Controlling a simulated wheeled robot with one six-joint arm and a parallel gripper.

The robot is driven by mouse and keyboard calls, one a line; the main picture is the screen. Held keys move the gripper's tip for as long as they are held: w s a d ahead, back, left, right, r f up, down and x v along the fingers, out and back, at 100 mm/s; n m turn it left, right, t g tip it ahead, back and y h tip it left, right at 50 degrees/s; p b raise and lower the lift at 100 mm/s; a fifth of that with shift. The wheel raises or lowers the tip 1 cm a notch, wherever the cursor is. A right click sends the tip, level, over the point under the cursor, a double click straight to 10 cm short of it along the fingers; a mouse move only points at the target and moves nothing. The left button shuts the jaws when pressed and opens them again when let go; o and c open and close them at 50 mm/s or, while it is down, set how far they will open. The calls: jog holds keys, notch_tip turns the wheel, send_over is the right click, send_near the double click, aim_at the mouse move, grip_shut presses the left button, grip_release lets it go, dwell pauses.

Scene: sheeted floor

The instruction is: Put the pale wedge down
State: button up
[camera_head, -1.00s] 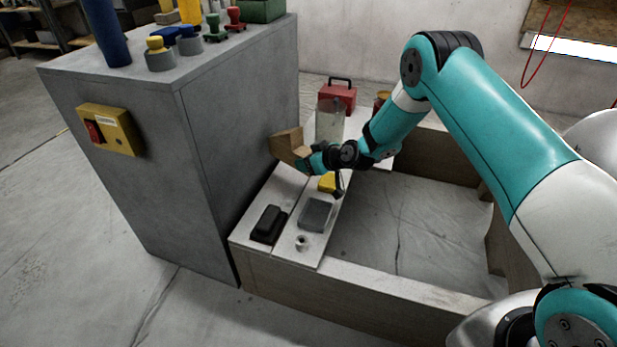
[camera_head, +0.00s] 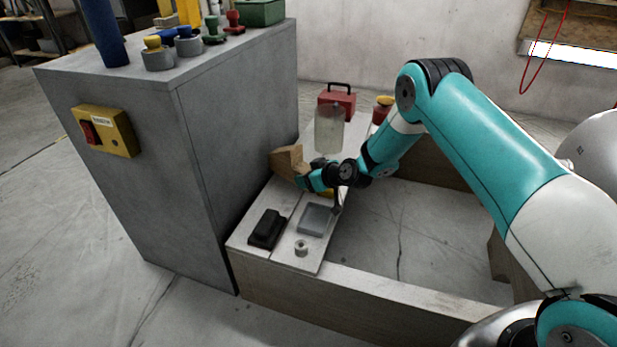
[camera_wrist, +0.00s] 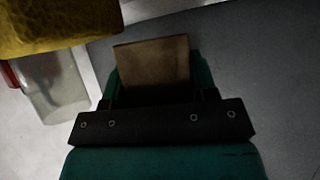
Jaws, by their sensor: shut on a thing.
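The pale wedge (camera_head: 287,161) is a light wooden block with a slanted outline, held up near the right face of the grey cabinet. My gripper (camera_head: 302,175) is shut on it, above the pale boards. In the wrist view the wedge (camera_wrist: 152,62) shows as a brown face between the green fingers of my gripper (camera_wrist: 153,82). Its underside is hidden, and I cannot tell whether it touches the boards or the cabinet.
The boards (camera_head: 283,256) carry a black block (camera_head: 267,228), a grey block (camera_head: 315,219), a small pale ring (camera_head: 301,248), a clear jar (camera_head: 329,131) and a red box (camera_head: 337,103). The grey cabinet (camera_head: 190,170) stands close on the left. A yellow thing (camera_wrist: 55,25) shows in the wrist view.

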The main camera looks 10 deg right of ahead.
jog(key=o, duration=1.1)
jog(key=shift+f, duration=0.55)
jog(key=shift+r, duration=0.3)
jog(key=r+p+v, duration=0.1)
jog(key=p+v, duration=0.4)
jog(key=v, duration=0.7)
jog(key=s+a+r+n+g, duration=0.1)
jog(key=s+a+r+g, duration=0.15)
jog(key=r, duration=0.35)
jog(key=s+a+r+g+y, duration=0.1)
jog(key=s+a+r, duration=0.3)
jog(key=r, duration=0.2)
jog(key=s+a+r+n+g, duration=0.1)
jog(key=s+a+r+g, duration=0.1)
jog(key=s+a+r, duration=0.3)
jog(key=s+d+r+g+h, duration=0.1)
jog(key=s+r, duration=0.2)
jog(key=s, duration=0.5)
jog(key=s+r+m+g+h, duration=0.1)
jog(key=s+r, duration=0.3)
jog(key=s, duration=0.4)
jog(key=s+d+r+g+h, duration=0.1)
jog(key=s+r, duration=0.3)
jog(key=s, duration=0.4)
jog(key=shift+s+d+r+m+g, duration=0.2)
jog(key=shift+d+m+g, duration=0.2)
jog(key=shift+g, duration=0.25)
jog(key=shift+w, duration=0.1)
